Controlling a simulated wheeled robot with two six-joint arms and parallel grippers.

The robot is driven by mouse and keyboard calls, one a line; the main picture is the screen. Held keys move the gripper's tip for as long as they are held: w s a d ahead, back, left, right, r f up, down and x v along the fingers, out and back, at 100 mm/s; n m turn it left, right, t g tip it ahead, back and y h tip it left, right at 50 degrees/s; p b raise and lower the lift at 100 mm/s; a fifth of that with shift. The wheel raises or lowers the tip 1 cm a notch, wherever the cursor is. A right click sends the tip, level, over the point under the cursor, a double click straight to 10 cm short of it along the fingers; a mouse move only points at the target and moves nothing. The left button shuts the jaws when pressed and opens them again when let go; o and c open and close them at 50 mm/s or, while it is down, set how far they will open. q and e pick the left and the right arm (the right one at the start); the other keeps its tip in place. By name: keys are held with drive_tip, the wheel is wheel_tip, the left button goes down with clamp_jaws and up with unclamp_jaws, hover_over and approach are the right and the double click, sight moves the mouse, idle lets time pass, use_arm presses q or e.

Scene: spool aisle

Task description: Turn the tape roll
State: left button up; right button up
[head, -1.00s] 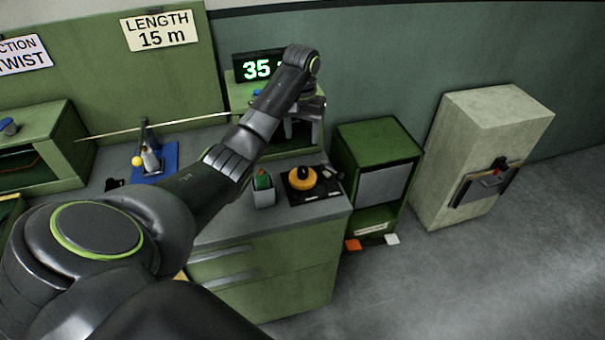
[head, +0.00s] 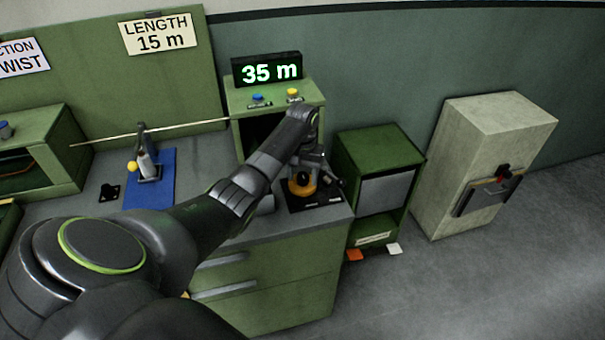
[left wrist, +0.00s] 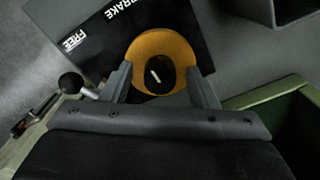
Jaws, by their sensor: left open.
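The tape roll (head: 301,189) is an orange-yellow ring on a black plate (head: 318,205) at the bench's right corner. In the left wrist view the tape roll (left wrist: 160,44) has a black centre with a white mark. The plate (left wrist: 95,28) there reads FREE and BRAKE. My left gripper (head: 303,172) is just over the roll in the head view, hiding part of it. In the wrist view the open fingers of my left gripper (left wrist: 160,76) lie at either side of the ring's near part. I cannot tell whether they touch it. My right gripper is not in view.
A green box (head: 275,118) with a blue and a yellow button and a 35 m display (head: 270,70) stands behind. A black ball on a rod (left wrist: 70,83) is near the left finger. A green cabinet (head: 378,165) stands right of the bench.

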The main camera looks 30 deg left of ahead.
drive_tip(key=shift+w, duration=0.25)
use_arm(q)
drive_tip(key=shift+c, duration=0.8)
drive_tip(key=c, duration=0.8)
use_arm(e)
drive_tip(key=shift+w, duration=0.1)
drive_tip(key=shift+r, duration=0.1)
use_arm(q)
drive_tip(key=shift+r+m+p, duration=0.2)
drive_tip(key=shift+m+p, duration=0.8)
drive_tip(key=m+p, duration=0.2)
drive_tip(key=m, duration=0.1)
drive_tip(key=shift+m, duration=0.3)
drive_tip(key=m+p, duration=0.2)
drive_tip(key=m, duration=0.3)
drive_tip(key=shift+w+a, duration=0.1)
drive_tip(key=m, duration=0.6)
drive_tip(key=shift+f+p, duration=0.1)
drive_tip(key=shift+p, duration=0.3)
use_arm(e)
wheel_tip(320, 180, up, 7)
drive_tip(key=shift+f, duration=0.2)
